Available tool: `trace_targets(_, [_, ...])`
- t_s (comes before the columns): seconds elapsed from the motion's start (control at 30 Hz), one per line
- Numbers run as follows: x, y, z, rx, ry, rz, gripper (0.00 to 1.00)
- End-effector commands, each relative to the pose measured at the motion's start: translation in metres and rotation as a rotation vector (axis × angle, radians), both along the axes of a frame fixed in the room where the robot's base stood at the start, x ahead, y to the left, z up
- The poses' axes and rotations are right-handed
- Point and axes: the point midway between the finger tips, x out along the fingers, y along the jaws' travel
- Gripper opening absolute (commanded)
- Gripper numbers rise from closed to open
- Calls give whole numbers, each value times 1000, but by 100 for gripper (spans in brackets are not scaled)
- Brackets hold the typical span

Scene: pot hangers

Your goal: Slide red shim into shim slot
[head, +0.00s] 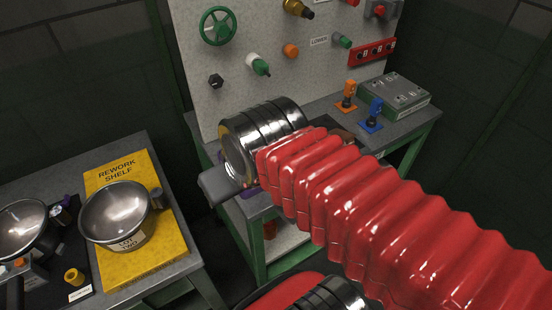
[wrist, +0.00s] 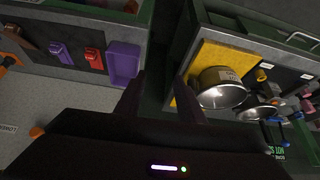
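In the wrist view, a small red piece (wrist: 94,58), which looks like the red shim, lies on the grey bench edge at upper left. It sits between a small purple piece (wrist: 60,53) and a purple open bin (wrist: 123,63). My gripper (wrist: 158,95) is open, its two dark fingers apart with only dark floor between them. The red piece is left of the fingers, apart from them. In the head view my gripper (head: 220,184) is at the near left end of the pegboard bench; my red arm hides much of that bench. I cannot make out the shim slot.
The left bench holds a yellow rework shelf mat (head: 155,262) with a metal pot (head: 117,215). A dark gap separates the two benches. Orange (head: 347,97) and blue (head: 372,115) upright parts and a grey box (head: 395,93) stand on the pegboard bench.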

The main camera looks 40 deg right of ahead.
Motion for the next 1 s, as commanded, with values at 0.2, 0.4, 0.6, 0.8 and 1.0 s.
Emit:
trace_targets(0.2, [9, -6, 4, -8, 24, -6, 45])
trace_targets(0.4, [33, -33, 12, -24, 87, -27, 45])
trace_targets(0.6, [64, -60, 16, -39, 166, -38, 45])
trace_targets(0.8, [94, -92, 13, -43, 245, -47, 45])
trace_targets(1.0, [121, -128, 5, -37, 322, -53, 45])
